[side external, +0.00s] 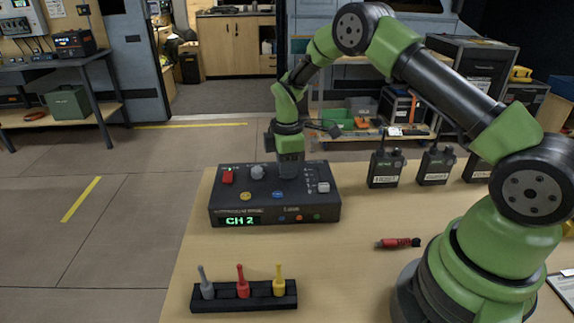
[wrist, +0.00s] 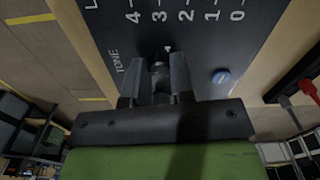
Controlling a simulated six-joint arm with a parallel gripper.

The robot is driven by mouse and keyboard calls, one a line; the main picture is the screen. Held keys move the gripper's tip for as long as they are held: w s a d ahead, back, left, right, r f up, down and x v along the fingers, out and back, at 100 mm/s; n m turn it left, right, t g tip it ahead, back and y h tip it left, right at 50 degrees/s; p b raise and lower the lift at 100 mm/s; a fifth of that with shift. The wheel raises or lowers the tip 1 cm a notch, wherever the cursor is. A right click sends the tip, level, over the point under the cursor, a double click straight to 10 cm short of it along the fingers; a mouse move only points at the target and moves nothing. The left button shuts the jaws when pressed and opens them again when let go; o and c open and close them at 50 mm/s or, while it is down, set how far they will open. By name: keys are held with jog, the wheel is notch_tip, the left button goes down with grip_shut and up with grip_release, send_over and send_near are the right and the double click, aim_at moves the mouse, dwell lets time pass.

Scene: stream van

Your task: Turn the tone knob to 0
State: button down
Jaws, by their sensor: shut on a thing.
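The tone knob (wrist: 161,68) is a dark knob between my fingers in the wrist view, and mostly hidden by them. The word TONE is printed beside it, with a row of numbers from 4 to 0 beyond. A small pale mark shows at the knob, below the space between 3 and 2; I cannot tell the exact setting. My gripper (wrist: 158,72) is shut on the knob. In the side view my gripper (side external: 290,170) points down onto the top of the black console (side external: 222,215) and hides the knob. The console's display reads CH 2.
Radios (side external: 385,168) stand to the right. A rack (side external: 245,303) of coloured plugs stands in front.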

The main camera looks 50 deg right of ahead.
dwell(0.3)
jog(key=c, duration=1)
grip_release()
jog(key=shift+r, duration=0.1)
notch_tip(320, 180, up, 10)
jog(key=shift+f, duration=0.1)
